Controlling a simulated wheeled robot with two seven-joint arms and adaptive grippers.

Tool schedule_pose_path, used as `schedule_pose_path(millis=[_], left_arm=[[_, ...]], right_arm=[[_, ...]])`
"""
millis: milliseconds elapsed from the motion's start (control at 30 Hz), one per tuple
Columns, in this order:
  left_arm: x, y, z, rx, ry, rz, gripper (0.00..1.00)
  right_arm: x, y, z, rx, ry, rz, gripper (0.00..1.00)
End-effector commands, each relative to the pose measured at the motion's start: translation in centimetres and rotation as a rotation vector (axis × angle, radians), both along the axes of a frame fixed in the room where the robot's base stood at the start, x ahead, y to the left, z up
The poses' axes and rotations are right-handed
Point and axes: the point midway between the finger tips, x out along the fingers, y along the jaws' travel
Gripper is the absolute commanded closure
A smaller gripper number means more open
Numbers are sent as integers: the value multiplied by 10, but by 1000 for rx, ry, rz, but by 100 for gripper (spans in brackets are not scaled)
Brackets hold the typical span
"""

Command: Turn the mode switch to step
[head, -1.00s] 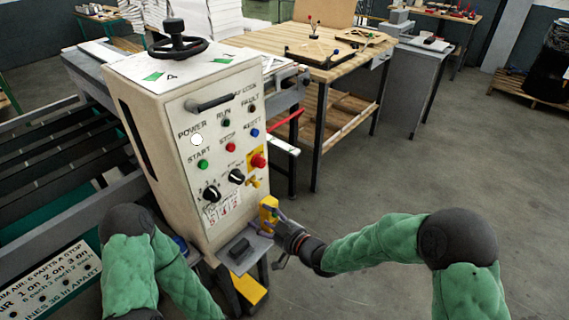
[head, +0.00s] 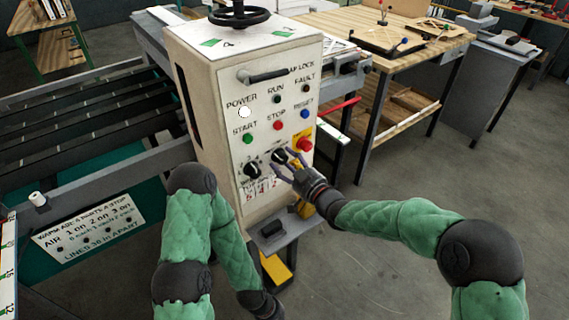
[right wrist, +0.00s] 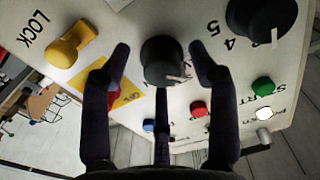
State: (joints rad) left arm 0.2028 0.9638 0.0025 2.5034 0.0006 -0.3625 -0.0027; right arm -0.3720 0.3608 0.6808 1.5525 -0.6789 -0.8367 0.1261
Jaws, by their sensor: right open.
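The mode switch (head: 279,156) is the smaller black knob on the front panel of the pale control cabinet (head: 215,115). My right gripper (head: 286,166) is at this switch and partly covers it in the head view. In the right wrist view the switch (right wrist: 164,60) sits between the spread fingers of my right gripper (right wrist: 162,65). A gap shows on each side, so it is not gripped. A white pointer mark shows on the knob; the labels around it cannot be read.
A larger black numbered dial (right wrist: 258,28) lies close beside the switch. A red stop button (head: 304,144) on a yellow plate and a yellow lock lever (right wrist: 72,45) are also near. A small grey shelf (head: 285,233) juts out below the panel.

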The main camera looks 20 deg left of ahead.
Motion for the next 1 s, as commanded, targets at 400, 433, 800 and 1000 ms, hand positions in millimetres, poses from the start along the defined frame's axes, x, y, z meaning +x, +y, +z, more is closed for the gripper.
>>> schedule_pose_path(millis=[400,433,800,1000], left_arm=[[0,0,-2,0,0,0,100],[0,0,-2,0,0,0,100],[0,0,-2,0,0,0,100],[0,0,0,0,0,0,100]], right_arm=[[6,8,1,1,-1,0,40],[6,8,1,1,-1,0,40],[6,8,0,0,1,0,96],[6,8,0,16,24,0,96]])
